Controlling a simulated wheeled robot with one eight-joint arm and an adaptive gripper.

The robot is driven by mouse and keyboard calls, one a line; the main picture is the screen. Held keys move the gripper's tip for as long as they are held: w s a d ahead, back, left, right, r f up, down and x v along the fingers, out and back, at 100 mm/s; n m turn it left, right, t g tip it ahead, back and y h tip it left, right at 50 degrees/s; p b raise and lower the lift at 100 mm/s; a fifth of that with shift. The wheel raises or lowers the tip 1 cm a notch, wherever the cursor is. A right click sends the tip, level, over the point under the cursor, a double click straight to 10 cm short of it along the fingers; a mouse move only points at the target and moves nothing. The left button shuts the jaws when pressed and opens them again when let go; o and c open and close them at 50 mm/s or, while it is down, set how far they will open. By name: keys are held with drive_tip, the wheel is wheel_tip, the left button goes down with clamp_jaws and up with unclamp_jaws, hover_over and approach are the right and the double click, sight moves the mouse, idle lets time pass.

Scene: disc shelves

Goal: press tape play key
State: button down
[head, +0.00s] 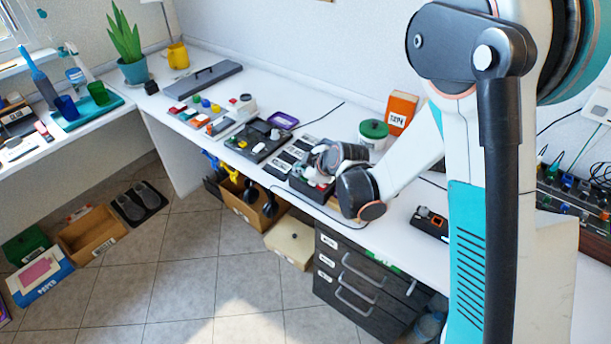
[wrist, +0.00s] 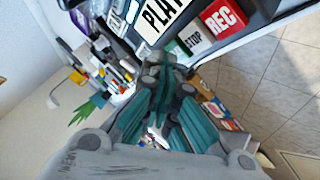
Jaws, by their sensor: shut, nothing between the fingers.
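The tape recorder (head: 301,183) is a dark unit near the front edge of the white desk, partly hidden by my wrist in the head view. In the wrist view a large white PLAY label (wrist: 161,14) is at the top. Beside it are a green key (wrist: 177,49), a white key marked STOP (wrist: 196,40) and a red key marked REC (wrist: 223,16). My gripper (wrist: 162,62) is shut and empty, its fingertips close to the green key and just below the PLAY label in the picture. I cannot tell whether they touch a key.
A black panel (head: 257,140) with controls lies left of the recorder. A green-lidded jar (head: 373,136) and an orange box (head: 401,111) stand behind my wrist. A small black device (head: 430,222) lies to the right. Dark drawers (head: 352,275) stand below the desk edge.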

sight(303, 178)
drive_tip(key=shift+r, duration=0.45)
drive_tip(key=shift+r+p, duration=1.75)
drive_tip(key=shift+r, duration=0.75)
drive_tip(key=shift+r, duration=0.1)
drive_tip(key=s+d+r+m+h, duration=0.3)
drive_tip(key=s+d+r+m, duration=0.4)
drive_tip(key=s+d+r, duration=0.6)
drive_tip(key=s+d+r+m+h, duration=0.1)
drive_tip(key=s+d+r+m, duration=0.1)
drive_tip(key=s, duration=0.6)
drive_tip(key=s+d+r+m+h, duration=0.1)
drive_tip(key=s+d+r+m, duration=0.1)
drive_tip(key=s+d+m, duration=0.3)
drive_tip(key=shift+s+m+g, duration=0.3)
drive_tip(key=shift+s+m, duration=0.6)
drive_tip(key=shift+s, duration=1.3)
